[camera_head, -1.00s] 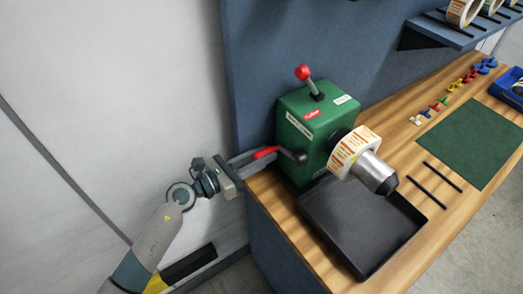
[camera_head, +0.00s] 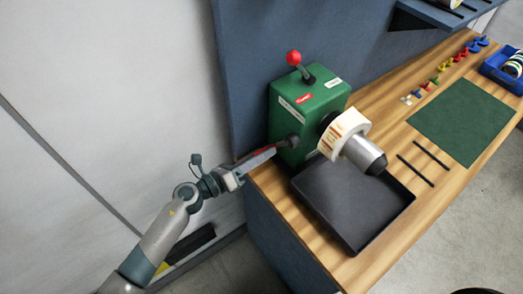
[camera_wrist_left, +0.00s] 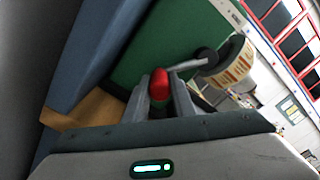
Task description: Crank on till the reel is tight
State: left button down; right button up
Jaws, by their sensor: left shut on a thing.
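The green rewinder (camera_head: 308,112) stands at the bench's left end. Its label reel (camera_head: 343,131) sits on the grey spindle (camera_head: 362,153); the reel also shows in the left wrist view (camera_wrist_left: 232,64). My left gripper (camera_head: 262,156) is at the crank on the machine's left side. In the left wrist view, my left gripper (camera_wrist_left: 160,92) is closed around the red crank handle (camera_wrist_left: 160,82), with a finger on each side. The grey crank arm (camera_wrist_left: 187,66) runs to a dark hub (camera_wrist_left: 205,56). In the head view, the fingers mostly hide the handle. My right gripper is out of view.
A red-knobbed lever (camera_head: 303,69) stands on top of the machine. A black tray (camera_head: 352,207) lies below the reel. A green mat (camera_head: 463,120), two black bars and small coloured pieces lie to the right. A blue bin (camera_head: 505,72) is behind them.

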pick_arm(q)
jog(key=shift+s+f, duration=0.1)
jog(key=shift+f, duration=0.05)
jog(key=c, duration=1.8)
grip_release()
jog(key=shift+c, duration=0.2)
jog(key=shift+o, duration=0.4)
jog(key=b+v, duration=0.6)
jog(key=v, duration=1.1)
jog(key=shift+a, duration=0.2)
jog(key=shift+s+f, duration=0.1)
jog(key=shift+s, duration=0.05)
